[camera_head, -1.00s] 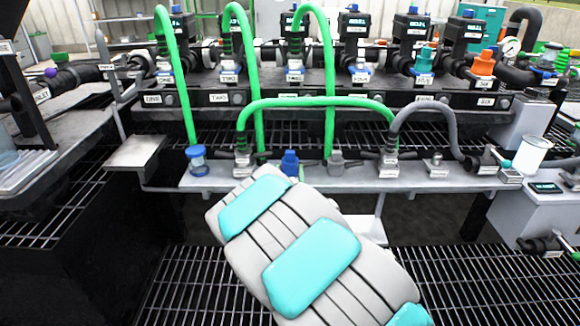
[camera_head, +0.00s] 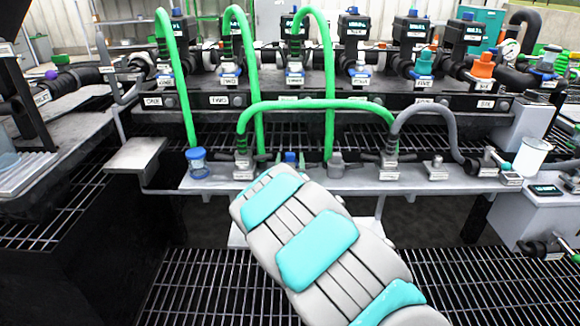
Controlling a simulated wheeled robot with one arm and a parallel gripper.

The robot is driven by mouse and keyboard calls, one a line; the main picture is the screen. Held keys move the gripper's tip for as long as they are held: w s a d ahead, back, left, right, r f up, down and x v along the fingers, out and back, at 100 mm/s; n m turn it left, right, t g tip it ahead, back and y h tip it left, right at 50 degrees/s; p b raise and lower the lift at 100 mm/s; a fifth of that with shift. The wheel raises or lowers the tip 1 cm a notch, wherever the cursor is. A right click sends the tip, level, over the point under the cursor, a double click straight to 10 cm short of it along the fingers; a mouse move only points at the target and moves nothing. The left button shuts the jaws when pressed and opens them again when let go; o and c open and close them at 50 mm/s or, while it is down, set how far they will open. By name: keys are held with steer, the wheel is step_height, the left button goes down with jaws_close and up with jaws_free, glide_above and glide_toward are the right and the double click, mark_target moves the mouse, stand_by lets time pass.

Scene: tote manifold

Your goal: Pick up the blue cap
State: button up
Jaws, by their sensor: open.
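The blue cap (camera_head: 291,157) stands on the light grey shelf between the hose fittings, and its lower part is hidden behind my arm. My gripper (camera_head: 290,160) is mostly hidden behind the end of my arm. Two small greenish tips, which look like its fingertips, show to the left and right of the cap, apart from each other. I cannot tell whether they touch the cap. Another blue-topped part (camera_head: 197,160) stands at the left end of the shelf.
A green hose (camera_head: 315,103) arches over the cap, and other green hoses hang behind it. Grey fittings (camera_head: 337,165) stand close to the right of the cap. A white cup (camera_head: 532,155) stands far right. Dark grating (camera_head: 200,290) lies in front below the shelf.

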steer(key=shift+c, duration=0.3)
jaws_close()
stand_by(0.3)
